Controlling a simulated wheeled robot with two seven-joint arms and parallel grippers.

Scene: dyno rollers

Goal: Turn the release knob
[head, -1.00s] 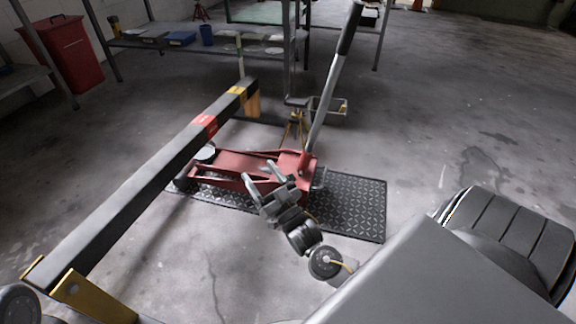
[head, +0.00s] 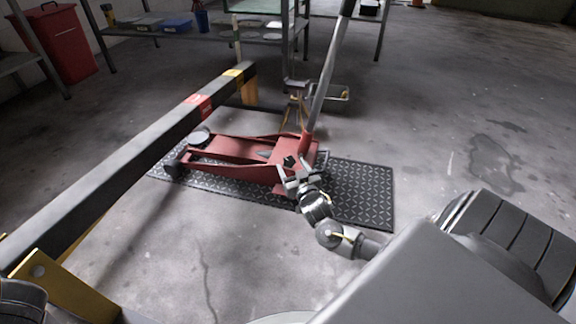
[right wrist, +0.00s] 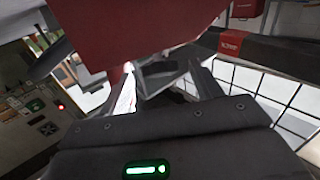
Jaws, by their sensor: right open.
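The red floor jack (head: 240,155) stands on a black tread mat (head: 360,190), its long handle (head: 328,80) rising at its right end. My right gripper (head: 291,170) is open at the jack's near side, close to the handle base. In the right wrist view the jack's red body (right wrist: 130,30) fills the top. A small dark part, which looks like the release knob (right wrist: 160,69), lies between or just beyond the open fingers (right wrist: 163,78). I cannot tell whether they touch it. My left gripper is not in view.
A long black beam (head: 150,150) with red and yellow bands runs along the left on yellow brackets (head: 70,285). A metal shelf (head: 265,35) and a red bin (head: 62,42) stand at the back. The floor to the right is clear.

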